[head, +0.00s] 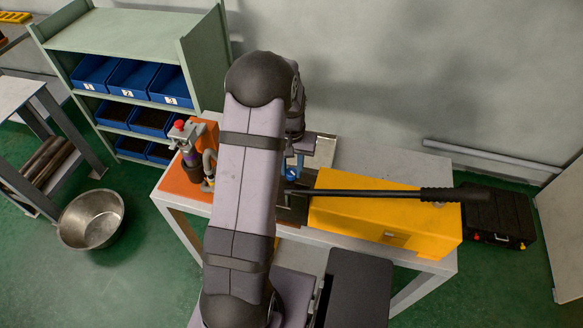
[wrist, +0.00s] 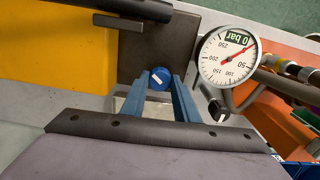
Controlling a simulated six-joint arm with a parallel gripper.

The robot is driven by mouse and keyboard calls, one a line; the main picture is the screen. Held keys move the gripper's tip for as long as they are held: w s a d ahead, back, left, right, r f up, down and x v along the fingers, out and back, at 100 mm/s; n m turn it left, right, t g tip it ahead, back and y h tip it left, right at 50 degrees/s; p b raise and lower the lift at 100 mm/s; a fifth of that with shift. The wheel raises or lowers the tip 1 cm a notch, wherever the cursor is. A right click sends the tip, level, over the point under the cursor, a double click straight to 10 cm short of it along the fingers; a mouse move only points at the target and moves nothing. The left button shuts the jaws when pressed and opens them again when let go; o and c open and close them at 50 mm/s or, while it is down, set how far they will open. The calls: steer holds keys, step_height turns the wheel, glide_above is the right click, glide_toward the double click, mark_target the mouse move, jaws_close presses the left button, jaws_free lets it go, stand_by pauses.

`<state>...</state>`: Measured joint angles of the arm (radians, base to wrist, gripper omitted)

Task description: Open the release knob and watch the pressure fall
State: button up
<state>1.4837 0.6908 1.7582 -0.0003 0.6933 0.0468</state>
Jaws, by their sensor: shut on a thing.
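The blue release knob (wrist: 160,78) has a white line across its face and sits at the dark block (wrist: 143,58) of the pump. My gripper (wrist: 161,84) has its two blue fingers on either side of the knob, shut on it. The round white gauge (wrist: 228,57) beside it has a red needle and a green display reading 0 bar. The knob and gauge face cannot be made out there.
A long black pump lever (head: 385,193) runs over the yellow body, close to my gripper. An orange base with a vise (head: 187,140) stands left on the bench. A shelf with blue bins (head: 133,77) stands behind. A metal bowl (head: 91,219) is on the floor.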

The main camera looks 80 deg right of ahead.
mark_target(291, 172)
steer(key=n, duration=0.5)
steer(key=shift+n, duration=0.4)
stand_by(0.3)
steer(key=o, duration=1.1)
steer(key=shift+c, duration=0.2)
steer(key=shift+r+b, duration=1.05)
steer(key=shift+r, duration=2.7)
